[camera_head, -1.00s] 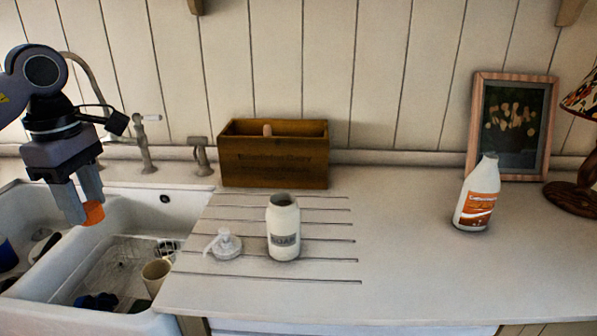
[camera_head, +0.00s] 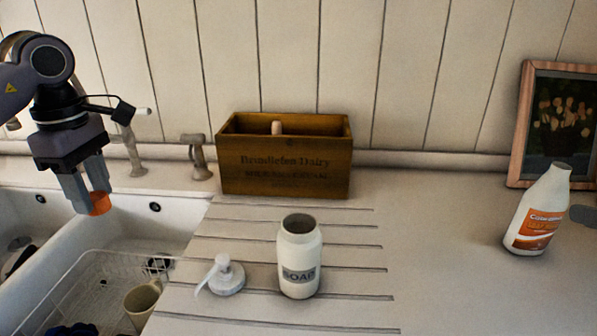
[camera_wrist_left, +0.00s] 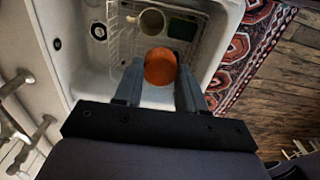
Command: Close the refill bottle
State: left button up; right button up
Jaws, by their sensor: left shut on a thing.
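The refill bottle (camera_head: 540,212), white with an orange label and a narrow neck, stands upright on the counter at the right; its top shows no orange cap. My left gripper (camera_head: 92,200) is at the left, over the sink, shut on a small orange cap (camera_head: 99,204). In the left wrist view the cap (camera_wrist_left: 160,66) sits between the two fingertips, with the sink below. An open white soap jar (camera_head: 300,262) stands mid-counter, and its white pump top (camera_head: 226,275) lies to its left. My right gripper is not in view.
A wooden box (camera_head: 284,168) stands at the back wall. A framed picture (camera_head: 556,125) leans behind the refill bottle. Taps (camera_head: 197,158) rise behind the sink, which holds a wire rack and a mug (camera_head: 143,303). The counter between jar and bottle is clear.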

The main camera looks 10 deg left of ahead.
aim_at(547, 226)
pick_arm(q)
jog(key=f, duration=0.2)
jog(key=f+b, duration=0.1)
jog(key=f, duration=0.1)
jog(key=shift+w+a+b, duration=0.1)
jog(key=shift+w+b, duration=0.2)
jog(key=shift+w, duration=0.1)
jog(key=shift+s+f+b, duration=0.25)
jog(key=shift+f+b, duration=0.25)
jog(key=shift+b, duration=0.15)
jog(key=shift+s+f+b, duration=0.25)
jog(key=shift+f+b, duration=0.2)
jog(key=shift+b, duration=0.15)
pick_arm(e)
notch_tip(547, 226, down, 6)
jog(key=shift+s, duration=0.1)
pick_arm(q)
jog(key=shift+r+p, duration=0.45)
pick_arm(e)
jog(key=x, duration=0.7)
